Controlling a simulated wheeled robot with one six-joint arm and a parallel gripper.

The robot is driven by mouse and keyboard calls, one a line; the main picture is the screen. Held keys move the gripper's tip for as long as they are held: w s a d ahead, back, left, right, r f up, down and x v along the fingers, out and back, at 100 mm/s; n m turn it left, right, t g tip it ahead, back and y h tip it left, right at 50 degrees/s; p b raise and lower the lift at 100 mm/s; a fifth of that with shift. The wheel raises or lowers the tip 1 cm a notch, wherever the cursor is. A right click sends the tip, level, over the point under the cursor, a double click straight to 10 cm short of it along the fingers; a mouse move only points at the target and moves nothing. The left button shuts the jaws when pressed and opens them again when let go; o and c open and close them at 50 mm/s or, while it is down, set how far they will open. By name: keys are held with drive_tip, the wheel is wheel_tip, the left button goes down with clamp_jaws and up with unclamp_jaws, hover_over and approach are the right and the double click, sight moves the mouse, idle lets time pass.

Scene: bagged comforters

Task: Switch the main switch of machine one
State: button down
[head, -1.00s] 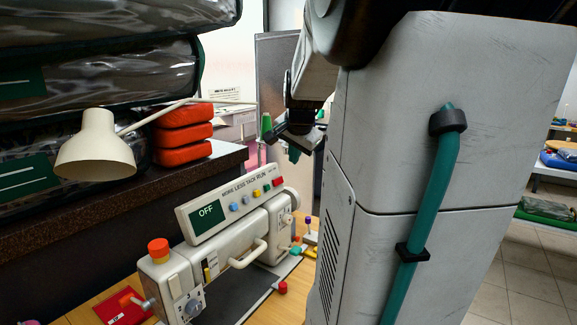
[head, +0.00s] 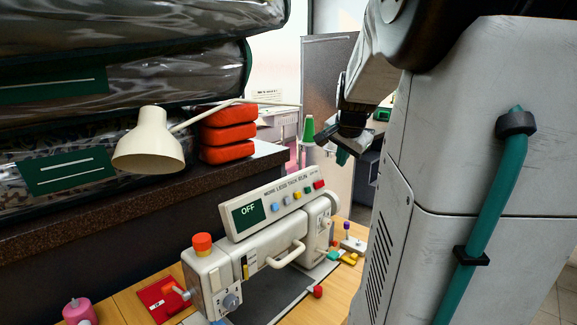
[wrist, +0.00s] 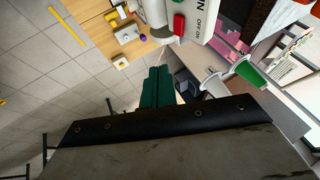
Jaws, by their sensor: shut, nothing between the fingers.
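A white sewing machine (head: 265,255) stands on a wooden table, its display (head: 248,211) reading OFF. A row of coloured buttons runs along its top panel, ending in a red button (head: 319,184) at the right. In the wrist view the red button (wrist: 179,24) shows near the top, beside the panel's end face (wrist: 206,20) lettered "ON OFF". I cannot make out a switch lever there. My gripper (head: 343,157) is beyond and above the machine's right end, apart from it. Its teal fingers (wrist: 157,85) are together and empty.
An orange-red knob (head: 202,243) tops the machine's left end. A lamp (head: 150,150), red folded stack (head: 228,134) and bagged comforters (head: 90,85) occupy the dark shelf behind. A green spool (head: 308,130) stands near my gripper. Small coloured pieces lie at the table's right.

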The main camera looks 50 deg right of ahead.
approach(322, 186)
wheel_tip(322, 186, down, 3)
drive_tip(key=s+d, duration=0.2)
drive_tip(key=d, duration=0.1)
drive_tip(key=w, duration=0.1)
drive_tip(key=w+f, duration=0.1)
drive_tip(key=w, duration=0.1)
drive_tip(key=shift+d+f, duration=0.2)
drive_tip(key=shift+d, duration=0.1)
drive_tip(key=shift+w+f, duration=0.1)
drive_tip(key=shift+w, duration=0.35)
drive_tip(key=shift+w+d+f, duration=0.1)
drive_tip(key=shift+w+d, duration=0.05)
drive_tip(key=shift+w, duration=0.1)
drive_tip(key=shift+a, duration=0.8)
